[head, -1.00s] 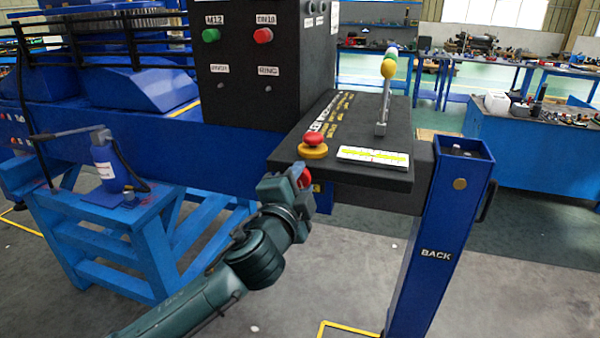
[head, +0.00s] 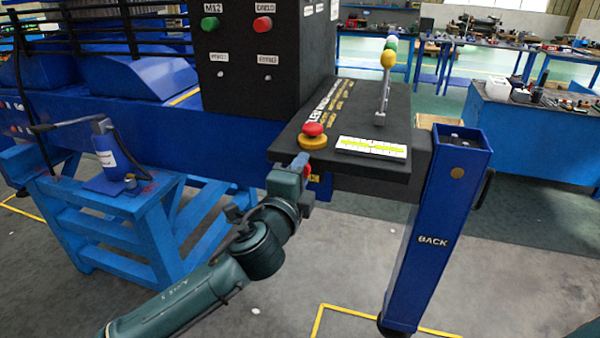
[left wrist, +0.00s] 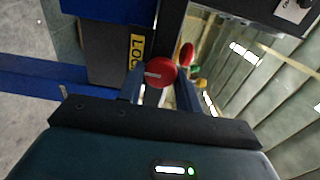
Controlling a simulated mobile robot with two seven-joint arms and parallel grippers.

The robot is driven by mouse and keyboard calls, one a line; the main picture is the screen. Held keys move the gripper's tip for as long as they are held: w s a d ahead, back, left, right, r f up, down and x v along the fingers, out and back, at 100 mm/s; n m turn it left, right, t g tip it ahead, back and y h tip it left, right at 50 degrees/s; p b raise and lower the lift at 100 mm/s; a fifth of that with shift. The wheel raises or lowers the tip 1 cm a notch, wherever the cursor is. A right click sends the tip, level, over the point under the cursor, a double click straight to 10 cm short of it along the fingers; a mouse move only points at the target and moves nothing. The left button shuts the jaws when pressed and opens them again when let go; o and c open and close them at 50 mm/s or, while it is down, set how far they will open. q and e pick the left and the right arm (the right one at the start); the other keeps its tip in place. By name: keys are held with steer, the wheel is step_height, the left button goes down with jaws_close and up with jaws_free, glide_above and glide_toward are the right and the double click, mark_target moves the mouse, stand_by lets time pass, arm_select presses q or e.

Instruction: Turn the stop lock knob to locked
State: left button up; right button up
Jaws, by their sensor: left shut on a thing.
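The stop lock knob is a red round knob (left wrist: 160,72) with a white line, seen in the left wrist view between my finger tips. The line runs from near its middle to the left. It shows as a small red patch in the head view (head: 308,170), below the control shelf's front edge. My left gripper (head: 303,165) is shut on it, and the fingers hide part of it. A yellow label (left wrist: 137,47), partly cut off and reading "LOC", is beside the knob. My right gripper is not in view.
A red mushroom button on a yellow base (head: 313,133) stands on the shelf (head: 350,115) just above my gripper. A lever with a yellow ball (head: 388,60) rises behind. A blue post (head: 440,220) marked BACK stands at right. A hand pump (head: 105,155) stands on the blue stand at left.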

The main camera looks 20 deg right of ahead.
arm_select(q)
steer(key=o, duration=0.9)
steer(key=shift+o, duration=0.2)
steer(key=b+v, duration=0.2)
steer(key=v, duration=1.1)
steer(key=shift+a+f, duration=0.1)
steer(key=shift+a, duration=0.05)
